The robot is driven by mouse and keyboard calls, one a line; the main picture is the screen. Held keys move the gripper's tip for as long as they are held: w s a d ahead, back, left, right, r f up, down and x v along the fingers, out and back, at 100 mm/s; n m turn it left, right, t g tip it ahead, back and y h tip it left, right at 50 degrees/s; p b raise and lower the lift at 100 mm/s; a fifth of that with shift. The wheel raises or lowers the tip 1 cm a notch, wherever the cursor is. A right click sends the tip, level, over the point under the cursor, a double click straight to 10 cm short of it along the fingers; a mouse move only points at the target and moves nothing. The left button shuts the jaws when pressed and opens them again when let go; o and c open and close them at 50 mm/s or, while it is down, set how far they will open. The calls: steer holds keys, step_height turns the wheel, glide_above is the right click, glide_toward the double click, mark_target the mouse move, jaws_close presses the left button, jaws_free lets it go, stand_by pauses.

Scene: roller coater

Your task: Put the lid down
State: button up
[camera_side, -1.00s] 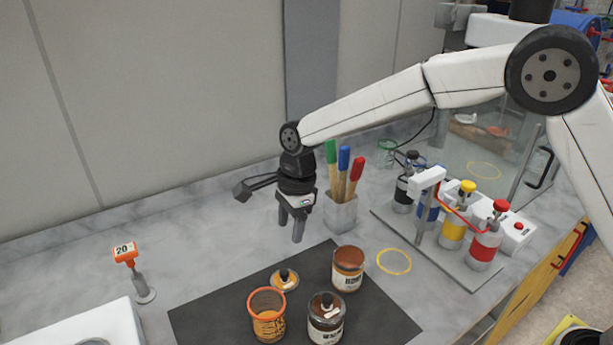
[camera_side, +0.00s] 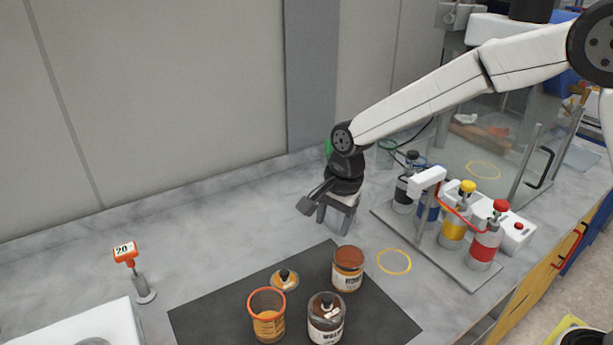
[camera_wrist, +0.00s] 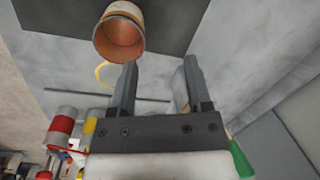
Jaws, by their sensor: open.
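An orange-brown lid (camera_side: 284,280) with a black knob lies flat on the dark mat (camera_side: 220,312), behind the open orange jar (camera_side: 268,315). A jar with a brown top (camera_side: 348,268) and a dark-topped jar with a white label (camera_side: 326,318) stand to its right. My gripper (camera_side: 336,218) is above the counter, behind and to the right of the lid, apart from it. In the wrist view my gripper (camera_wrist: 159,75) has its fingers spread with nothing held between them. The lid cannot be made out in the wrist view.
A rack of pump bottles (camera_side: 455,228) stands to the right of my gripper. A yellow ring (camera_side: 394,262) marks the bare counter. An orange tag reading 20 (camera_side: 125,252) stands at left. My gripper and wrist mostly hide the brush holder.

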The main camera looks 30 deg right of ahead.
steer(key=s+d+f+n+t+h, duration=0.1)
steer(key=s+d+f+n, duration=0.1)
steer(key=s+d+n, duration=1.1)
steer(key=s, duration=0.3)
steer(key=shift+s+d+f+t, duration=0.2)
steer(key=shift+s+d+t, duration=0.05)
steer(key=shift+d+t, duration=0.1)
